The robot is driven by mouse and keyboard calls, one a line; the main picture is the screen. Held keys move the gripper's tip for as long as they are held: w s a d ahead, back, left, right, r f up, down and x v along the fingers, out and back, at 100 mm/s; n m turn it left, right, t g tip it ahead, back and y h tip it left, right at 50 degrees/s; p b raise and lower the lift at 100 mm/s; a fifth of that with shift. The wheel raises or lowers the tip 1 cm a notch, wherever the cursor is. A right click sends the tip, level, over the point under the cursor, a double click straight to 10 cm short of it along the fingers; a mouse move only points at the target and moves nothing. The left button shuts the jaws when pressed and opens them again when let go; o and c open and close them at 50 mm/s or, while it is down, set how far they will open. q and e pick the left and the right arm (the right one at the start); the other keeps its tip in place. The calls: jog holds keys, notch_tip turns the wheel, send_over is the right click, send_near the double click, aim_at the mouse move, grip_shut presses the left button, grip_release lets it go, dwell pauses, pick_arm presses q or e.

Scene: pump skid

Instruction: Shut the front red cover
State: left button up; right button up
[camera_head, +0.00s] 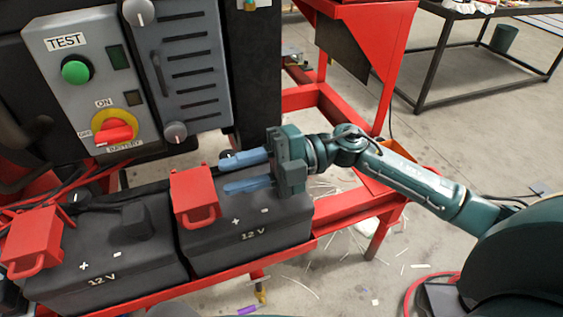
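Two red covers with loop handles sit on the black 12 V batteries. One red cover (193,190) is on the right battery (250,238), and the other red cover (35,238) is on the left battery (110,265). I cannot tell which is the front one, or whether either is fully shut. My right gripper (224,174) comes in from the right with its two blue fingers apart and pointing left. It is empty, just right of the cover on the right battery. Whether it touches the cover is unclear. My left gripper is not in view.
A grey control panel (75,50) with a green button and a red rotary switch (115,132) stands behind the batteries. Red frame rails (345,205) border them at right and front. A dark table (480,60) stands at the back right. Scraps litter the floor.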

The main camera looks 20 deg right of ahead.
jog(key=d+b, duration=0.1)
jog(key=d, duration=0.6)
jog(key=shift+b, duration=0.35)
dwell(0.4)
jog(key=shift+a, duration=0.1)
